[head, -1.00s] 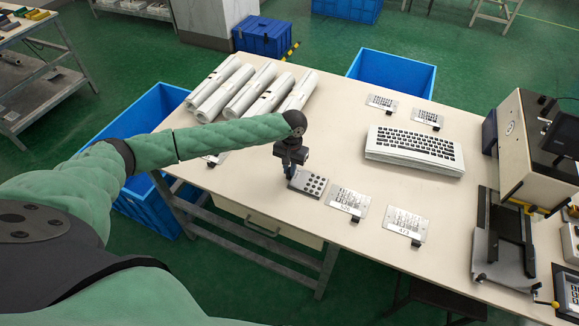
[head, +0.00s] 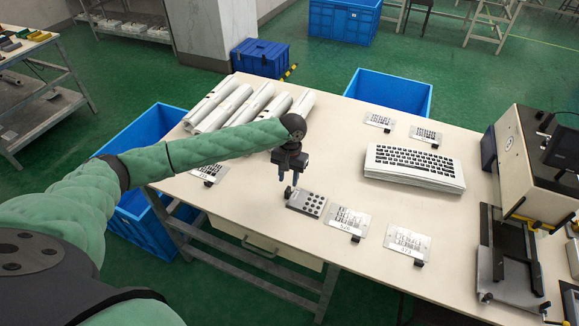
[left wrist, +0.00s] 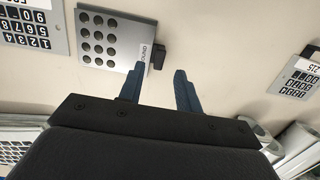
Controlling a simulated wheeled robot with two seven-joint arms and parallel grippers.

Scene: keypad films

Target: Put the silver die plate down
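The silver die plate (head: 306,204), a grey plate with rows of round holes, lies flat on the cream table (head: 260,225), near its front edge. Its black tab (head: 289,191) is at its left end. In the left wrist view the plate (left wrist: 112,40) and its tab (left wrist: 158,57) show just beyond the fingertips. My left gripper (head: 290,180) is open and empty just above the tab. In the left wrist view its blue fingers (left wrist: 158,78) are spread apart with bare table between them. My right gripper is not in view.
Two label plates (head: 348,222) (head: 407,243) lie to the right of the die plate, and another (head: 210,172) to its left. White film rolls (head: 240,105), a stack of keyboard films (head: 414,166) and a press (head: 508,255) are also on the table. Blue bins (head: 390,92) stand beside it.

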